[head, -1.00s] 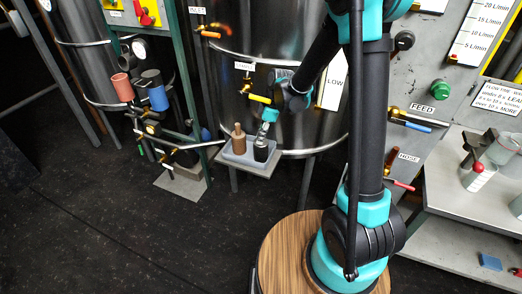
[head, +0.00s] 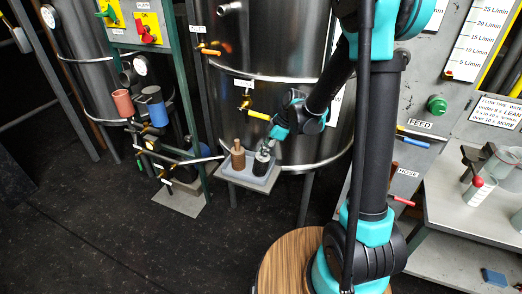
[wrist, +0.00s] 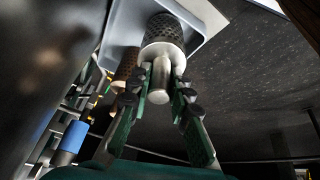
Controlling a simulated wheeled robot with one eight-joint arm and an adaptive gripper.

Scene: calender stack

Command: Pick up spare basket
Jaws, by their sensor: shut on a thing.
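The spare basket (wrist: 162,38) is a grey perforated cylinder with a pale rounded stem, seen close in the wrist view. In the head view it is a dark cylinder (head: 262,164) at the right of a small grey tray (head: 236,175). My gripper (wrist: 161,77) is shut on its stem, one finger on each side; it also shows in the head view (head: 268,147). The basket stands upright at the tray; I cannot tell whether it still touches it. A brown basket (head: 238,158) with a stem stands left of it on the tray, partly hidden in the wrist view (wrist: 125,66).
A steel tank (head: 285,50) with a yellow-handled valve (head: 257,115) stands close behind the tray. A stand with red (head: 123,103) and blue (head: 156,113) cups is at left. A bench (head: 455,205) is at right. Dark floor (head: 150,250) in front is clear.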

